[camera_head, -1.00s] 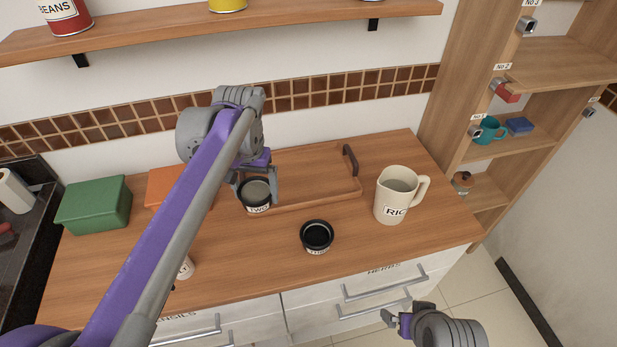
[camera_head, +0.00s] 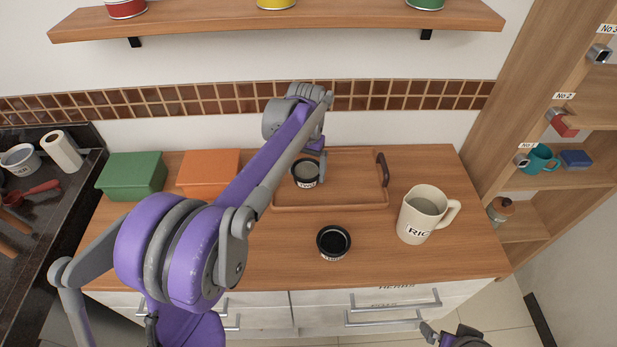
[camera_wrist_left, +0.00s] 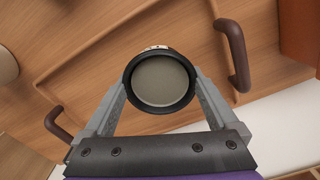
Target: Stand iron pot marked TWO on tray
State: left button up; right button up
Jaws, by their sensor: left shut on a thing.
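The iron pot marked TWO (camera_head: 305,174) is a small dark round pot with a grey inside and a white label. My left gripper (camera_head: 308,170) is shut on it, one finger on each side; the wrist view shows the pot (camera_wrist_left: 162,82) upright between the fingers. The pot is over the left part of the wooden tray (camera_head: 330,207), inside its rim. I cannot tell whether its base touches the tray. The tray has dark handles, one at its right end (camera_head: 383,168). My right gripper (camera_head: 430,333) is low at the bottom edge, partly cut off, its jaws unclear.
A second black pot (camera_head: 334,241) stands in front of the tray. A cream jug (camera_head: 424,214) stands to its right. Orange (camera_head: 208,170) and green (camera_head: 132,175) boxes stand to the left. A shelf (camera_head: 350,17) with cans hangs above. The tray's middle and right are clear.

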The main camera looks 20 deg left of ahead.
aim_at(307, 178)
pick_arm(q)
jog(key=shift+f, duration=1.65)
jog(key=shift+f, duration=0.15)
jog(key=o, duration=1.3)
jog(key=shift+c, duration=0.2)
notch_tip(307, 178, up, 12)
jog(key=s+d+f+t, duration=0.1)
jog(key=s+d+f, duration=0.1)
jog(key=s, duration=0.6)
jog(key=s+d+f+t, duration=0.2)
jog(key=s+f, duration=0.3)
jog(key=s, duration=0.4)
jog(key=s+d+f+t, duration=0.2)
jog(key=s+f, duration=0.2)
jog(key=s, duration=0.4)
jog(key=shift+s+d+f+m+p, duration=0.15)
jog(key=shift+s+m+p, duration=0.15)
jog(key=shift+p, duration=0.05)
